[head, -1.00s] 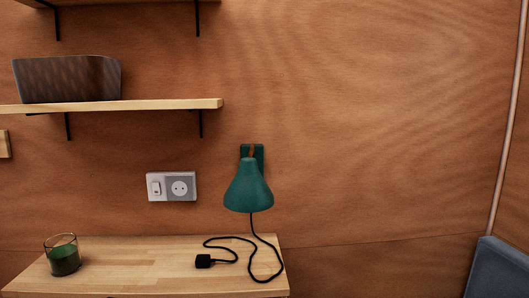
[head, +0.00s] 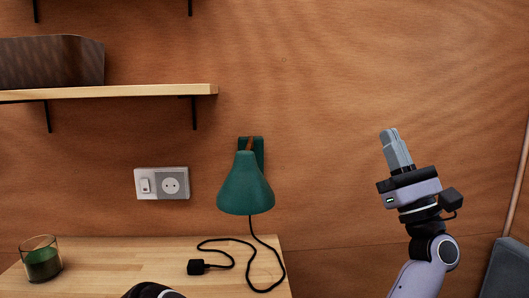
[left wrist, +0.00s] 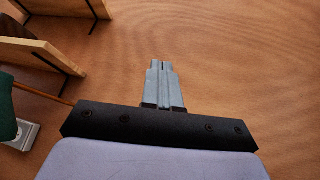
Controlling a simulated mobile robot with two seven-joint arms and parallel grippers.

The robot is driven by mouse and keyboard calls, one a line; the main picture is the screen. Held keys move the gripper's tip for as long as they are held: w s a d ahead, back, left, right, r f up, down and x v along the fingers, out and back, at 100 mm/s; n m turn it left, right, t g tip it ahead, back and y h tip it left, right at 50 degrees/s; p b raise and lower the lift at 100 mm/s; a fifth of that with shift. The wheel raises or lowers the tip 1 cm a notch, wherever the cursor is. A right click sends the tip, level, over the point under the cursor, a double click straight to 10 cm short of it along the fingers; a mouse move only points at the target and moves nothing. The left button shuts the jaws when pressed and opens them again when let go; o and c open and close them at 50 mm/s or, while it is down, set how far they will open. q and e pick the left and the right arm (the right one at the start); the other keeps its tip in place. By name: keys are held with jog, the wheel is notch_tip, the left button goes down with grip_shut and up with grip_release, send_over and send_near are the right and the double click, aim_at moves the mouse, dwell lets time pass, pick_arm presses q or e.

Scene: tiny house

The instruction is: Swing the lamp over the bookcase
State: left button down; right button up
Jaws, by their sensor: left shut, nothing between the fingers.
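The lamp (head: 245,187) has a green cone shade and hangs from a green bracket on the wooden wall. Its shade is over the right part of the wooden top (head: 110,260), which may be the bookcase; only that top shows. In the left wrist view the lamp (left wrist: 6,108) is cut off at the left edge, with a thin orange-brown rod running right from it. My left gripper (head: 391,135) is to the right of the lamp, apart from it, pointing up in front of the wall. Its fingers (left wrist: 163,68) are shut and empty. My right gripper is not in view.
A black cable and plug (head: 196,267) lie on the wooden top, with a green candle in a glass (head: 41,262) at its left. A wall shelf (head: 110,92) holds a dark basket (head: 50,62). A socket (head: 170,185) is left of the lamp. The wall right of the lamp is bare.

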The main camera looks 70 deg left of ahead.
aim_at(248, 165)
pick_arm(q)
jog(key=s+a+r+n+h+b, duration=0.1)
jog(key=s+a+r+n+h, duration=0.15)
jog(key=s+n+h, duration=0.75)
jog(key=s+a+r+n+h+b, duration=0.1)
jog(key=s+a+r+n+h, duration=0.2)
jog(key=n+h, duration=1.25)
jog(key=s+a+f+n+y, duration=0.1)
jog(key=s+f, duration=0.1)
jog(key=s+a+f+n+y, duration=0.1)
jog(key=s+a+f, duration=0.1)
jog(key=s+a+f+n+y+b, duration=0.1)
jog(key=s+a+f+n, duration=0.1)
jog(key=shift+s+a+f, duration=0.15)
jog(key=shift+s+f, duration=0.15)
jog(key=shift+f, duration=0.1)
jog(key=shift+s+a, duration=0.25)
jog(key=shift+s, duration=0.3)
